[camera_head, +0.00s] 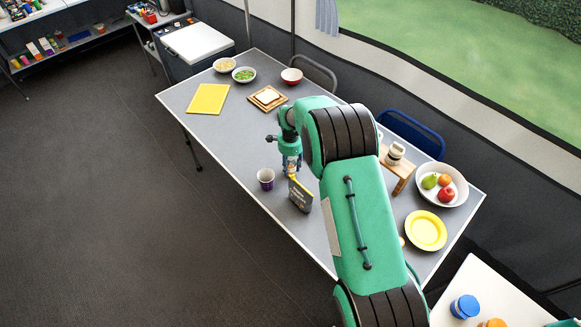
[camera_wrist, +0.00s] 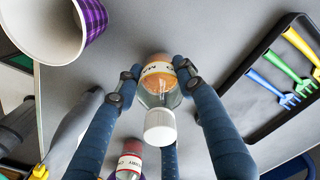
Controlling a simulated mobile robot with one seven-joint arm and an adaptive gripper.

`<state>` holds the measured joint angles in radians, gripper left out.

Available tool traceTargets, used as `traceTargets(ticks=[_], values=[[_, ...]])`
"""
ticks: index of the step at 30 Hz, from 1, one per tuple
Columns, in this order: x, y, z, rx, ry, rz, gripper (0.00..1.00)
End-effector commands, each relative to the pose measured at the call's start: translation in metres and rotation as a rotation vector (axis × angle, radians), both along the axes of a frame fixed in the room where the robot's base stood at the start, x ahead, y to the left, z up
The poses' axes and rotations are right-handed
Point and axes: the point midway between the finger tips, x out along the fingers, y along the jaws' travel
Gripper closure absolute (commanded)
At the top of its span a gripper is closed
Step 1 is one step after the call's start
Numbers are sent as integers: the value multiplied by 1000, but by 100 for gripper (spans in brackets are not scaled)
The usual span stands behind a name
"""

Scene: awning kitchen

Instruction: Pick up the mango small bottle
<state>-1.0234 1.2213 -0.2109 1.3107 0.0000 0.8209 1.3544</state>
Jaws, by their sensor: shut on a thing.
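A small clear bottle (camera_wrist: 160,90) with a white cap, a pale label and orange showing inside sits between my fingers in the wrist view. It appears to be the mango small bottle, though its label is too small to read fully. My gripper (camera_wrist: 160,78) is shut on it, with fingers touching both sides. In the head view my gripper (camera_head: 291,165) is low over the grey table (camera_head: 235,140), behind the purple cup. The bottle is mostly hidden by the fingers there. I cannot tell whether it touches the table.
A purple plaid cup (camera_wrist: 92,20) stands close by, also in the head view (camera_head: 266,178). A second bottle (camera_wrist: 128,162) lies beyond one finger. A black utensil tray (camera_wrist: 258,125) is at right.

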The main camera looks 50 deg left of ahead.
Motion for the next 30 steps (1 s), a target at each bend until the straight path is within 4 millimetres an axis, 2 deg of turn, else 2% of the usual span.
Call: traceTargets(ticks=[8, 21, 30], values=[[0, 1, 22, 2, -1, 0, 90], [1, 1, 84, 2, -1, 0, 90], [0, 1, 99, 1, 0, 0, 90]])
